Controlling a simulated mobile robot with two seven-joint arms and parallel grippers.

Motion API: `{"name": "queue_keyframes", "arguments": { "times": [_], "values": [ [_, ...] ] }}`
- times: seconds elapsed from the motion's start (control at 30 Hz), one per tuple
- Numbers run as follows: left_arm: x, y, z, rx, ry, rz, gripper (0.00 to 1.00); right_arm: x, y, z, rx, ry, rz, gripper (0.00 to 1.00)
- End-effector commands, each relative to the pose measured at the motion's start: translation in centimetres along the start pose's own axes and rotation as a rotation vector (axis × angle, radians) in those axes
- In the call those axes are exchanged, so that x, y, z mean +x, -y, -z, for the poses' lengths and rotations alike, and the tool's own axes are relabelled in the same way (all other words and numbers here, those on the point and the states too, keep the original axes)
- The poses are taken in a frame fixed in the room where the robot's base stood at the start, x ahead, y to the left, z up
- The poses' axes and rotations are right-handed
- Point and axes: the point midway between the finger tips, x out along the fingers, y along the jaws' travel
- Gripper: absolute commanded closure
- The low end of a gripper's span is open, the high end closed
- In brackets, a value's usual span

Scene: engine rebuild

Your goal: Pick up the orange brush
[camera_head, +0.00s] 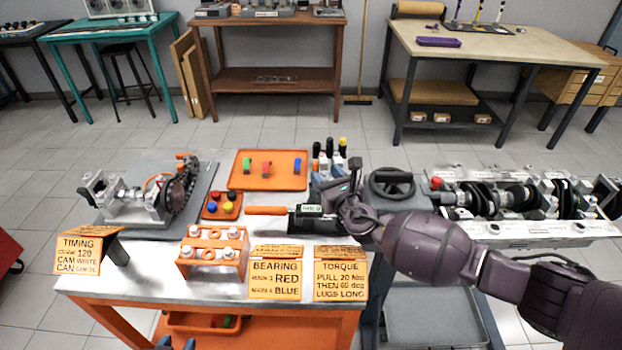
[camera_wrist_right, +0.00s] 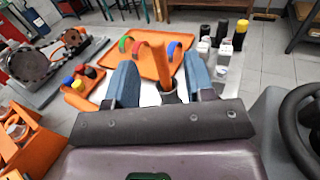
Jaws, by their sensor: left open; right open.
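The orange brush (camera_wrist_right: 161,65) shows in the right wrist view as a slanted orange handle with a dark grey round piece at its lower end. My right gripper (camera_wrist_right: 160,76) is open, with its blue fingers on either side of the handle and visible gaps. In the head view this gripper (camera_head: 332,190) is over the right part of the workbench and hides most of the brush. The brush's lower end is partly hidden by the gripper. My left gripper (camera_head: 176,344) is at the bottom edge of the head view, open and empty, with only its tips showing.
An orange-handled tool (camera_head: 266,210) lies left of the right gripper. An orange tray (camera_head: 243,181) with coloured shells and several capped bottles (camera_head: 342,158) are behind. A black handwheel (camera_head: 391,184) stands close on the right. Signs (camera_head: 275,279) line the front edge.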

Motion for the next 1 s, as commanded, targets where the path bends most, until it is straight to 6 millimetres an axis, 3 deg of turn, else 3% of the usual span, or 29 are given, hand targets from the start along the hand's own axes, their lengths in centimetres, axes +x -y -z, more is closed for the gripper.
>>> {"name": "queue_keyframes", "arguments": {
  "times": [0.27, 0.63, 1.0],
  "values": [
    [0.2, -0.2, -0.5, 0.001, 0.002, 0.0, 0.57, 2.0, -0.3, 0.3, 0.002, -0.004, -0.003, 0.51],
    [0.9, -0.3, -2.1, 0.001, 0.015, -0.002, 0.57, 6.6, -0.3, 0.5, 0.0, -0.004, -0.003, 0.51],
    [0.9, -0.3, -2.3, 0.001, 0.016, -0.002, 0.57, 7.3, -0.2, 0.2, 0.002, -0.003, -0.002, 0.53]
  ]
}}
